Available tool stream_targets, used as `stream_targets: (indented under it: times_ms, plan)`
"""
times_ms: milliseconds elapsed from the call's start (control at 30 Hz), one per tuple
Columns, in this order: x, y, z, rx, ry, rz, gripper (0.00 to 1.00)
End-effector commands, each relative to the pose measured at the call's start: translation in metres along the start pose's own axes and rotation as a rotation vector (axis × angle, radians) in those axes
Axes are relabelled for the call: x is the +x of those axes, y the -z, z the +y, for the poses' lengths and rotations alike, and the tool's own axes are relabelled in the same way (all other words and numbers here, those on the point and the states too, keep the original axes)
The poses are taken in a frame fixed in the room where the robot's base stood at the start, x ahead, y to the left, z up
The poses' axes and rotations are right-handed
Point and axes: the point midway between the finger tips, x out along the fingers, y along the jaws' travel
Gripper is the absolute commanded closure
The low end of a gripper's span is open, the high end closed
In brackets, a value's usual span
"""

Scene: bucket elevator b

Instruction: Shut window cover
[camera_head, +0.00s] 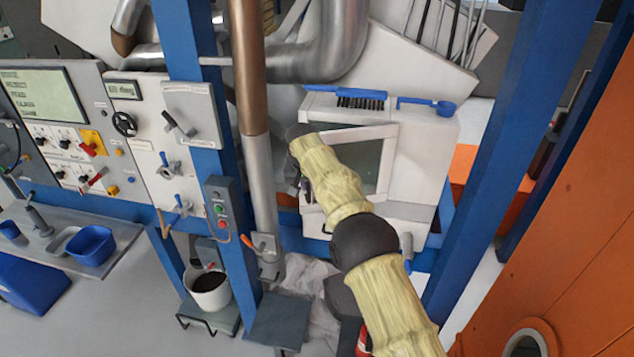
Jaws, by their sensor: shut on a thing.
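The window cover (389,152) is a white frame around a dark greenish pane, on the front of a white box-like housing (425,150). It seems to stand a little off the housing, but I cannot tell how wide the gap is. My gripper (305,190) is at the cover's left side, low on the frame. It is shut on the cover's left edge or a handle there; my arm in its pale yellow sleeve hides much of the contact and the cover's lower left part.
A brush (360,103) and a blue scoop (428,106) lie on top of the housing. A vertical pipe (250,100) and blue post (195,90) stand to its left, another blue post (500,150) to its right. A white bucket (210,290) stands low left.

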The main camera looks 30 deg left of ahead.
Motion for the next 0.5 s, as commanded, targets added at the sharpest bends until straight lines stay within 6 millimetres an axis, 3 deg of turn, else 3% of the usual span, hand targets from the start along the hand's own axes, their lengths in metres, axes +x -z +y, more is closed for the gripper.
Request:
stream_targets:
  times_ms: [500]
  plan:
    - [0.0011, 0.0033, -0.0108, -0.012, 0.002, -0.001, 1.0]
